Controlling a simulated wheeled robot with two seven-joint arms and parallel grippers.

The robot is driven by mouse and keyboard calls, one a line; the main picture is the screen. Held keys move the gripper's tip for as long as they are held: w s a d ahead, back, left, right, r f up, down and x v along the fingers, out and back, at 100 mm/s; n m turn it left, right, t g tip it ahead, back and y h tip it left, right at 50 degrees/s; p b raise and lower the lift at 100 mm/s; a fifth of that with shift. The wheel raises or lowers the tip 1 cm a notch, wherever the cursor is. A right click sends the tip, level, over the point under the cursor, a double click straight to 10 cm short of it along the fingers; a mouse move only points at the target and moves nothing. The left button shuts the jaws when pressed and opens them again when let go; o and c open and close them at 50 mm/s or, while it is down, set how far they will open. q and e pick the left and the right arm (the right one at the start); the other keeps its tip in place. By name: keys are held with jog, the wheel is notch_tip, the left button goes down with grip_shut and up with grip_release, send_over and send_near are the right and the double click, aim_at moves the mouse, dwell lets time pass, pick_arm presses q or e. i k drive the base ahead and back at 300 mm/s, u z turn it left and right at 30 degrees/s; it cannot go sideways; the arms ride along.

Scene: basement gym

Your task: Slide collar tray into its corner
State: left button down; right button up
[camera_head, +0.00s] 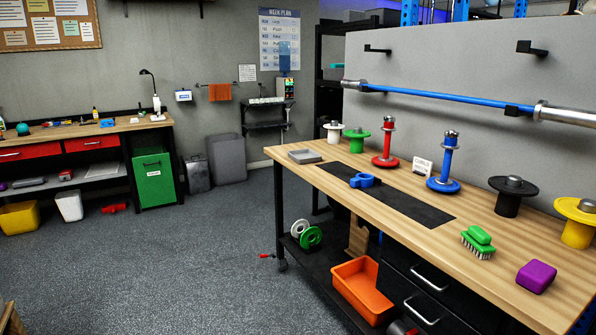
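A small flat grey tray (304,156), which looks like the collar tray, lies at the far left end of the wooden workbench (471,225). It sits close to the bench's left end edge; I cannot tell whether it touches any edge or what is inside it. A blue collar (365,181) lies on the black mat (420,208) to the right of the tray. Neither of my grippers shows in the head view.
Red (385,156) and blue (444,175) posts stand behind the mat. White, green, black and yellow spools line the back. A green brush (478,242) and purple block (536,277) lie at the right. A blue bar (440,98) hangs above.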

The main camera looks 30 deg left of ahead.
aim_at(304, 155)
jog(key=z, duration=0.2)
jog(key=k, duration=0.55)
jog(key=u, duration=1.8)
jog(key=i, duration=1.9)
jog(key=z, duration=0.35)
jog(key=i, duration=1.3)
jog(key=z, duration=1.2)
